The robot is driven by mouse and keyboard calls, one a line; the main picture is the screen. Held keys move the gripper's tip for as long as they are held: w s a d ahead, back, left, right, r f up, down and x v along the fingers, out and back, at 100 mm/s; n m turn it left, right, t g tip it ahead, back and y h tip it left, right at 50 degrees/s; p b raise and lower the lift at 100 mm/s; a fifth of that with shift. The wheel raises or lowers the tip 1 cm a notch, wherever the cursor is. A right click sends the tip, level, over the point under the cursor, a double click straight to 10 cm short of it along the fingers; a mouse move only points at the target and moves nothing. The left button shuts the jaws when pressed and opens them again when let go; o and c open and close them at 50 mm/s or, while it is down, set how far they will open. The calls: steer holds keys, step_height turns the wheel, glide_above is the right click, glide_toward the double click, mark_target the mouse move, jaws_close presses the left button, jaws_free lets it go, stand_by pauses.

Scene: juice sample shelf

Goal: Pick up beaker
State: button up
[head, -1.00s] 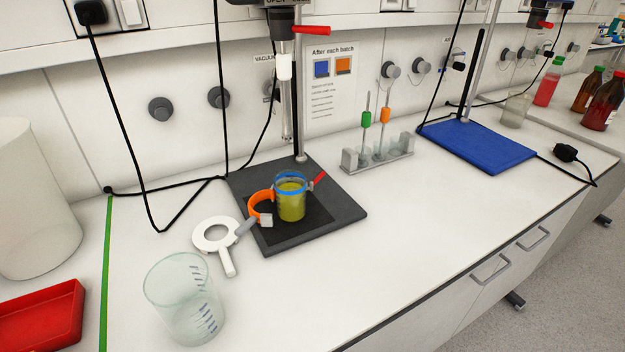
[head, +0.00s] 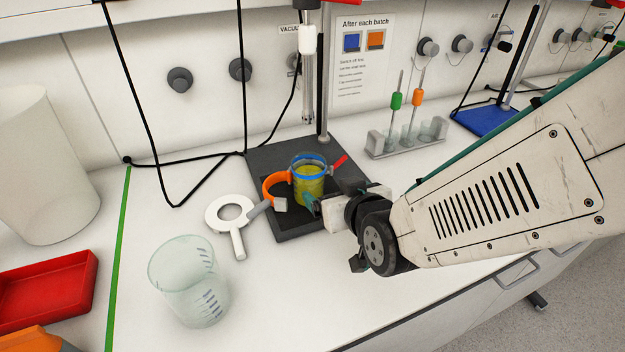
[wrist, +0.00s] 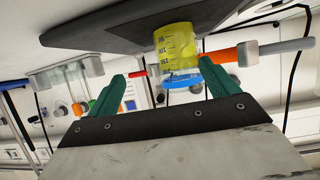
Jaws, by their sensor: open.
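A small beaker (head: 308,188) of yellow-green liquid with a blue band near its rim stands upright on the dark stand base. It also shows in the wrist view (wrist: 176,45), tilted in the picture. A larger clear, empty beaker (head: 189,283) stands at the front left of the bench. My gripper (head: 312,204) is at the small beaker's near right side. In the wrist view my gripper's teal fingers (wrist: 166,82) are spread apart, with the small beaker just beyond the gap between them. Whether a finger touches it I cannot tell.
An orange clamp (head: 272,188) curves by the beaker's left side, and a white ring (head: 231,213) lies beside the base (head: 285,232). The stirrer shaft (head: 307,85) hangs above. A rack (head: 402,147) stands behind, a red tray (head: 45,292) at left.

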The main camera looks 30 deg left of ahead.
mark_target(309, 185)
steer(key=shift+s+a+f, duration=0.35)
steer(key=shift+s+a, duration=0.3)
steer(key=shift+a, duration=0.2)
steer(key=shift+a+f+y, duration=0.1)
steer(key=shift+a+y, duration=0.2)
steer(key=shift+a, duration=0.05)
steer(key=x, duration=0.7)
steer(key=shift+w+a+f, duration=0.1)
steer(key=shift+a, duration=0.05)
steer(key=c, duration=1.3)
